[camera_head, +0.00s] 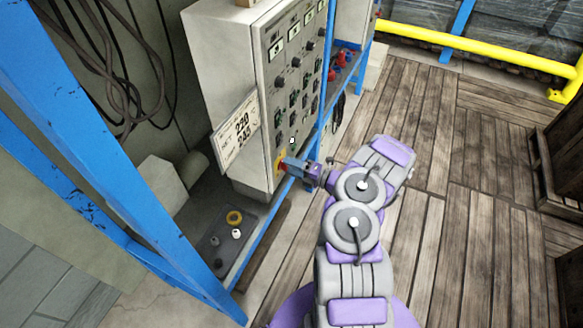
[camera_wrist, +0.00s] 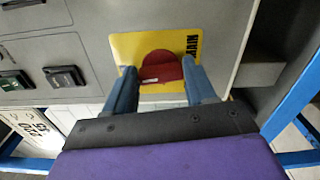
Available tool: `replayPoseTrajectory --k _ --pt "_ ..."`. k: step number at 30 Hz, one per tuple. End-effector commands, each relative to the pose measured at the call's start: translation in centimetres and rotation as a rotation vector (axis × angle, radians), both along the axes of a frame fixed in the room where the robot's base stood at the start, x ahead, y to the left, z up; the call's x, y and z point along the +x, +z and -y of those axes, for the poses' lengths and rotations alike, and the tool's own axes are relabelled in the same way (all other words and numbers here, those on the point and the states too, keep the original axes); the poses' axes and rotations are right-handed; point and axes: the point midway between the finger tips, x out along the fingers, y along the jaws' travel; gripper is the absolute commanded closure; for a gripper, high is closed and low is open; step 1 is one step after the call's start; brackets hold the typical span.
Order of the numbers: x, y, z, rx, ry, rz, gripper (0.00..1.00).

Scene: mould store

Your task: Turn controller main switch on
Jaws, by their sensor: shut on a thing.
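The controller (camera_head: 225,60) is a pale grey cabinet with a panel of displays, knobs and switches, standing in a blue frame. Its main switch is a red rotary knob (camera_wrist: 160,66) on a yellow plate (camera_wrist: 127,46) with dark lettering, low on the panel. In the head view the yellow plate shows at the panel's bottom corner, mostly hidden by my gripper (camera_head: 283,164). In the wrist view my gripper (camera_wrist: 163,90) has its two blue fingers on either side of the red knob, shut on it.
Dark rocker switches (camera_wrist: 65,76) sit left of the yellow plate. A white number card (camera_head: 235,132) hangs at the cabinet's side. Blue posts (camera_head: 150,200) flank the cabinet. A yellow rail (camera_head: 460,43) stands at the back. The wooden floor (camera_head: 460,200) to the right is clear.

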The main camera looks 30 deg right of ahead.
Motion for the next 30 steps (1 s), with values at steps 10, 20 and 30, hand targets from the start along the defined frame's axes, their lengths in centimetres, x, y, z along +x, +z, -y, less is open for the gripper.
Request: replayPoseTrajectory --k 10,20,30 --pt "0.15 -0.06 0.31 0.093 -0.009 -0.074 0.75" --pt "0.12 -0.11 0.30 0.109 -0.009 -0.086 0.75" --pt "0.05 -0.14 0.20 0.109 -0.006 -0.087 0.30"
